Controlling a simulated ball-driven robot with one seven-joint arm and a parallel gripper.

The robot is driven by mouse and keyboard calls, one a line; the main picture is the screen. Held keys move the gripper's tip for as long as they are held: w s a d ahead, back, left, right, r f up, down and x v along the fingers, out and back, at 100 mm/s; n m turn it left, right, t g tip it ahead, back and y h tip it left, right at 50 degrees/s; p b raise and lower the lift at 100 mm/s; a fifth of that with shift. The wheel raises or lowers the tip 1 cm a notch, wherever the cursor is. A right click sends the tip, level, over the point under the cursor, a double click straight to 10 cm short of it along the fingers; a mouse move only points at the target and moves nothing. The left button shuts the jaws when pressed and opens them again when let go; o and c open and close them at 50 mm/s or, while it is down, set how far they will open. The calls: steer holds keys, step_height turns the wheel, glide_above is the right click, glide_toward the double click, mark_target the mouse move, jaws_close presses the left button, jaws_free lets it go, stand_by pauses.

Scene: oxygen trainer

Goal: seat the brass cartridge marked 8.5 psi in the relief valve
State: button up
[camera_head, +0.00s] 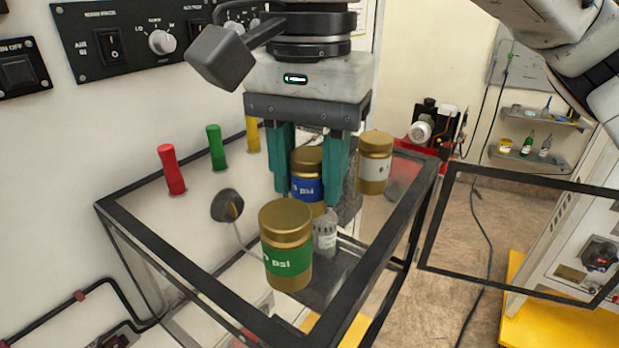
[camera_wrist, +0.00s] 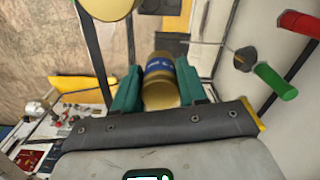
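Three brass cartridges show in the head view: one with a green band (camera_head: 287,260) reading "psi" in front, one with a blue band (camera_head: 307,188) behind it, and one with a white band (camera_head: 375,175) at the right. I cannot read a full pressure value on any. My gripper (camera_head: 312,185) points down with its teal fingers on either side of the blue-banded cartridge, which also shows between the fingers in the wrist view (camera_wrist: 161,85). Whether the fingers press on it is unclear. A small grey bottle-like piece (camera_head: 325,238) stands behind the green-banded cartridge. I cannot identify the relief valve with certainty.
A black-edged clear case (camera_head: 150,258) lies under the cartridges. Red (camera_head: 171,170), green (camera_head: 216,148) and yellow (camera_head: 253,135) handles and a dark knob (camera_head: 228,205) are on the left. A black-framed clear panel (camera_head: 515,186) extends right. A switch panel (camera_head: 120,42) is behind.

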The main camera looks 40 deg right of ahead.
mark_target(308, 154)
jaws_close()
steer(key=shift+r, duration=0.15)
steer(key=shift+r, duration=0.2)
step_height(308, 154, up, 2)
steer(key=shift+r+b, duration=0.25)
steer(key=shift+b, duration=0.4)
steer(key=s+d+r+b, duration=0.2)
steer(key=s+d+r, duration=0.4)
steer(key=s+r, duration=0.4)
steer(key=shift+s+d, duration=0.4)
steer(key=shift+s, duration=0.75)
